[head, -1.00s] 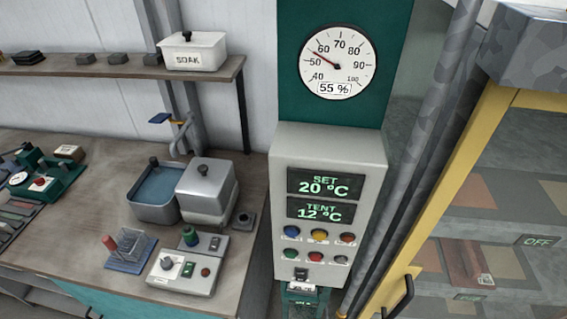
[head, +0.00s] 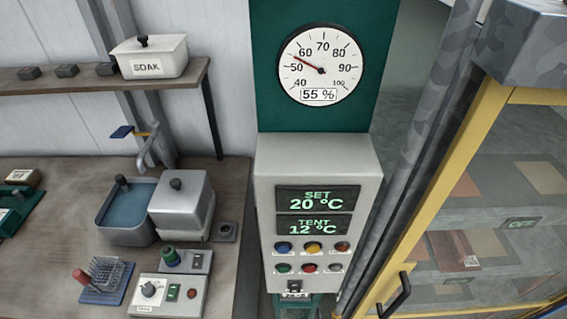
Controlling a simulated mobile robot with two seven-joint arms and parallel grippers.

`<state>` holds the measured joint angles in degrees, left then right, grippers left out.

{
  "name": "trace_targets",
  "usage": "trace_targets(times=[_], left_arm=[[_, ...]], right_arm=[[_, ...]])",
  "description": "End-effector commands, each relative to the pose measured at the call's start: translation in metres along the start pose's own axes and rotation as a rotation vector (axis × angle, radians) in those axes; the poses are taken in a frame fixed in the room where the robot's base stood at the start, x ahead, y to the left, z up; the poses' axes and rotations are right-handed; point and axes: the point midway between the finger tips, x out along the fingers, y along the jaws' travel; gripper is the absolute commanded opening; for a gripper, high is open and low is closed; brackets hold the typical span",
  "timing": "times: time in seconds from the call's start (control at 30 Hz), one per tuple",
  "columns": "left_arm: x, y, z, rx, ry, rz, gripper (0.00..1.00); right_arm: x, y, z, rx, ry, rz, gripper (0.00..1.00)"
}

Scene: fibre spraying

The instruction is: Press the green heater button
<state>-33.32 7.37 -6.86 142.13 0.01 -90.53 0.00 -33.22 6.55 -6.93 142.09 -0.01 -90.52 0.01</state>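A pale control panel (head: 262,190) stands in the middle, below the round gauge. Its displays read SET 20 °C and TENT 12 °C. Under them are two rows of coloured buttons. A green button (head: 283,268) is at the left of the lower row, beside a red button (head: 309,268). A blue button (head: 283,247) is above it and a yellow button (head: 313,247) is up and to the right. The button labels are too small to read. Another green button (head: 173,292) is on a pale box on the bench. Neither of my grippers is in view.
The bench (head: 60,225) on the left carries a water basin (head: 130,222), a lidded metal box (head: 182,205) and a tube rack (head: 105,275). A white SOAK box (head: 150,62) is on the shelf. A yellow-framed glass cabinet (head: 440,190) with a dark handle stands at right.

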Motion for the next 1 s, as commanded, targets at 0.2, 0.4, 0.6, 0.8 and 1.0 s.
trace_targets(times=[0.2, 0.4, 0.6, 0.8, 1.0], left_arm=[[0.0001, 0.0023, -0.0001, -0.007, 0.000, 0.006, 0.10], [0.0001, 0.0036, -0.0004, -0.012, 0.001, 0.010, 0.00], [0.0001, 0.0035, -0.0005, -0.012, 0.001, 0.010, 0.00], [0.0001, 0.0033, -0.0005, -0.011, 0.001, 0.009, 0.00], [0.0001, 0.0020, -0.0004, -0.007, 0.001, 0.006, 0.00]], right_arm=[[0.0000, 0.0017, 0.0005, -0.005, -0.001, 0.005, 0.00], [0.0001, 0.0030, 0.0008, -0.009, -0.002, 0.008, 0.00], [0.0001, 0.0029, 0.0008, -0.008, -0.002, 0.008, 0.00], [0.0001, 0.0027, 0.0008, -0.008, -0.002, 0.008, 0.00], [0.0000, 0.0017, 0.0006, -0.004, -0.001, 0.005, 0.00]])
